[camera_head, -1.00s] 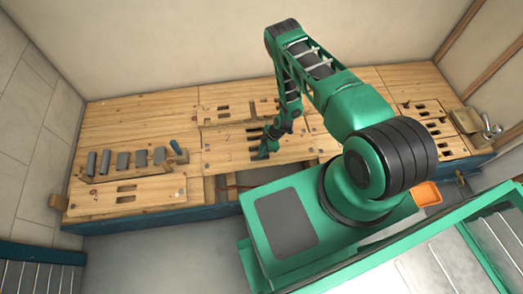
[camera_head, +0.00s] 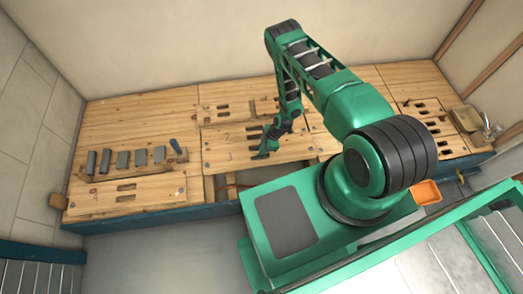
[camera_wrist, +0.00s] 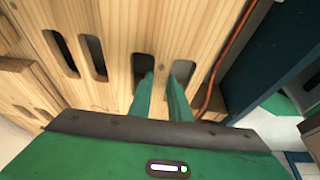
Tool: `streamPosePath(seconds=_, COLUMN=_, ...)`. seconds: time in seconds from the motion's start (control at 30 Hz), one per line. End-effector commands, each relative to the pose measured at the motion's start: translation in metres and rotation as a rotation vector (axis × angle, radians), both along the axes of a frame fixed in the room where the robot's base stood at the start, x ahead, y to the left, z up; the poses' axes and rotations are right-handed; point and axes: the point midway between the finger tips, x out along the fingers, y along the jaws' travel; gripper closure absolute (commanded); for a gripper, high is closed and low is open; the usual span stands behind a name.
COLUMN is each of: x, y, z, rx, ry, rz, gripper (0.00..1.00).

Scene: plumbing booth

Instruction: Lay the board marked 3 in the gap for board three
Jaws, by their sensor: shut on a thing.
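A pale wooden board (camera_head: 228,148) with dark slots lies near the middle of the bench, its mark too small to read. In the wrist view this board (camera_wrist: 116,25) fills the upper left. My gripper (camera_head: 264,154) is at the board's front part. In the wrist view my gripper (camera_wrist: 163,80) has its two green fingers at two neighbouring slots, shut on the wood between them. The fingertips are partly hidden in the slots. An opening in the bench front (camera_head: 223,186) shows below the board's near edge. I cannot tell whether the board is raised or lies flush.
A slotted board (camera_head: 155,190) lies at the front left, with a rack of several grey pieces (camera_head: 140,158) behind it. More slotted boards (camera_head: 425,108) and a tap with a basin (camera_head: 470,118) are at the right. A copper-coloured pipe (camera_wrist: 222,60) runs beside the held board.

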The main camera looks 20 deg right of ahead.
Motion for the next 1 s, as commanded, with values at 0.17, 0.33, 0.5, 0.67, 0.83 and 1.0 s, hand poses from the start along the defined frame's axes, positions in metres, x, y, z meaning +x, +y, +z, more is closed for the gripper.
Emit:
streamPosePath(seconds=0.17, x=0.001, y=0.000, z=-0.004, rx=0.001, ry=-0.001, rz=0.000, gripper=1.00)
streamPosePath(seconds=0.33, x=0.000, y=0.000, z=-0.008, rx=0.001, ry=0.000, rz=0.000, gripper=1.00)
streamPosePath(seconds=0.5, x=0.000, y=0.000, z=-0.012, rx=0.001, ry=0.000, rz=0.000, gripper=1.00)
streamPosePath(seconds=0.67, x=0.001, y=0.000, z=-0.016, rx=0.001, ry=-0.001, rz=0.000, gripper=1.00)
streamPosePath(seconds=0.83, x=0.000, y=0.000, z=-0.020, rx=0.001, ry=-0.001, rz=0.000, gripper=1.00)
streamPosePath(seconds=1.0, x=0.000, y=0.000, z=-0.024, rx=0.001, ry=-0.001, rz=0.000, gripper=1.00)
